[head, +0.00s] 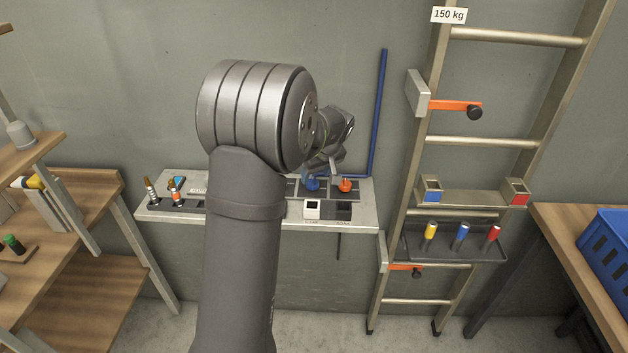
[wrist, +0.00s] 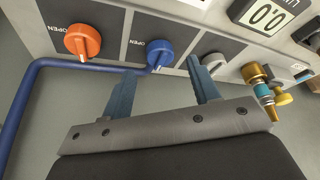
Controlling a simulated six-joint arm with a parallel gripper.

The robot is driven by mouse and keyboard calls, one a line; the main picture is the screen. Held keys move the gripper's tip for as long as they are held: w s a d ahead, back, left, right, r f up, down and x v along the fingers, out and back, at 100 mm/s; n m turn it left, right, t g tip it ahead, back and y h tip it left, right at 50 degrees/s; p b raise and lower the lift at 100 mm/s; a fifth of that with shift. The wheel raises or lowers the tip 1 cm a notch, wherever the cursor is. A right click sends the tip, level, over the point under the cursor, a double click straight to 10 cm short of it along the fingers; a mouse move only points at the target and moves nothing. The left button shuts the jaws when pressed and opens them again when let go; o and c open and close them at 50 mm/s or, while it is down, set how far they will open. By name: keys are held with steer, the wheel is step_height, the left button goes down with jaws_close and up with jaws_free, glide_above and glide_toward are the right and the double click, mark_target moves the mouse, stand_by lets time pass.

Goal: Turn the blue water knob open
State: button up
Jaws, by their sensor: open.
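The blue water knob (wrist: 160,54) sits on a dark panel of the bench in the wrist view, with the word OPEN printed to its left and a pale pointer mark on it. In the head view the blue knob (head: 312,185) shows just below my wrist. My gripper (wrist: 160,70) is open, with one finger on each side of the blue knob in the picture. The fingertips are close to the knob, and I cannot tell whether they touch it. In the head view my arm hides much of my gripper.
An orange knob (wrist: 82,41) is beside the blue one, on its own panel marked OPEN. A blue pipe (wrist: 40,80) runs along the wall nearby. A display (wrist: 268,16) and brass fittings (wrist: 256,75) are on the right. A ladder (head: 490,142) stands to the right.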

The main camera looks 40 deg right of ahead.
mark_target(313, 181)
steer(key=shift+x, duration=1.95)
steer(key=c, duration=1)
